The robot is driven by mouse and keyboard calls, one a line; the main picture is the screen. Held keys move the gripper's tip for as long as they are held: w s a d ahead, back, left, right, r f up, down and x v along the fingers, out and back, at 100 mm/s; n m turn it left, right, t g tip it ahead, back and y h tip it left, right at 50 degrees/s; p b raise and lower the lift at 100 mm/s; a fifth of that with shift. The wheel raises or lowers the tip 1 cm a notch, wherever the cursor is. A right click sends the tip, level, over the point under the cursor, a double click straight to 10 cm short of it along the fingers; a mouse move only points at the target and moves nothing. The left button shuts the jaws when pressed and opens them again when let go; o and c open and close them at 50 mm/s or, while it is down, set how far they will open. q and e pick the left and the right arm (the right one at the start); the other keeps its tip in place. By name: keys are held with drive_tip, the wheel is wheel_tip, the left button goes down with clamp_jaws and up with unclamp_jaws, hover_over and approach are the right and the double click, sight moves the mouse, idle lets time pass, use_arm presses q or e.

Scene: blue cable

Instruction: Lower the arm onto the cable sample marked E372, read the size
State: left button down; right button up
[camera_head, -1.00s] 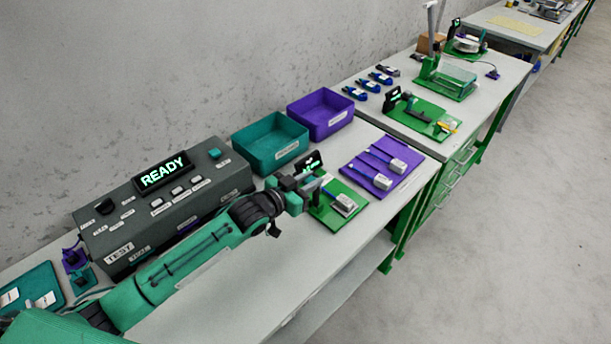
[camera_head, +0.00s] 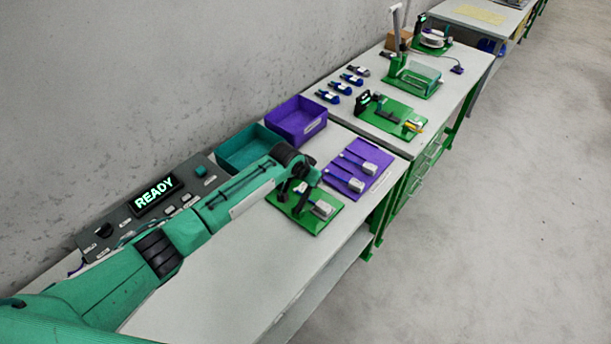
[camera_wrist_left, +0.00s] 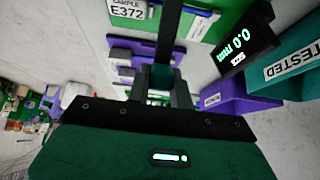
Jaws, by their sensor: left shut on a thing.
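My left gripper (camera_head: 296,190) is over the green board (camera_head: 285,212) on the near bench. In the left wrist view its fingers (camera_wrist_left: 165,80) are shut on a dark bar (camera_wrist_left: 170,25), which looks like the gauge arm. The sample tag marked E372 (camera_wrist_left: 128,10) is at the top of that view, left of the bar. A pale tagged block (camera_head: 322,209) lies on the green board in the head view. The gauge display (camera_wrist_left: 240,45) reads 0.0 mm. Whether the bar touches the cable is hidden. My right gripper is not in view.
A teal bin (camera_head: 235,158) and a purple bin (camera_head: 318,130) stand behind the board; the teal one's tag reads TESTED (camera_wrist_left: 290,62). A purple board (camera_head: 375,190) with cable samples lies to the right. A grey box reading READY (camera_head: 155,193) is at left.

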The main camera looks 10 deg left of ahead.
use_arm(q)
drive_tip(key=w+f+g+b, duration=0.1)
drive_tip(key=d+f+g+y, duration=0.1)
drive_tip(key=w+d+f+g+y+b, duration=0.1)
drive_tip(key=shift+w+f+b, duration=0.3)
drive_tip(key=shift+w+f, duration=0.05)
drive_tip(key=shift+f, duration=0.05)
drive_tip(key=shift+w+b+x, duration=0.15)
drive_tip(key=shift+b+x, duration=0.7)
drive_tip(key=shift+x, duration=0.05)
drive_tip(key=shift+w+b+x, duration=0.2)
drive_tip(key=shift+b+x, duration=0.6)
drive_tip(key=shift+x, duration=0.1)
drive_tip(key=shift+d, duration=0.2)
drive_tip(key=c, duration=1.2)
unclamp_jaws()
drive_tip(key=shift+w, duration=0.1)
drive_tip(key=shift+c, duration=0.2)
drive_tip(key=shift+r, duration=0.15)
drive_tip(key=shift+a+r, duration=0.15)
drive_tip(key=shift+r, duration=0.4)
drive_tip(key=v, duration=0.4)
drive_tip(key=b+v, duration=0.1)
drive_tip(key=v, duration=0.7)
drive_tip(key=shift+s+r, duration=0.2)
drive_tip(key=shift+s, duration=0.15)
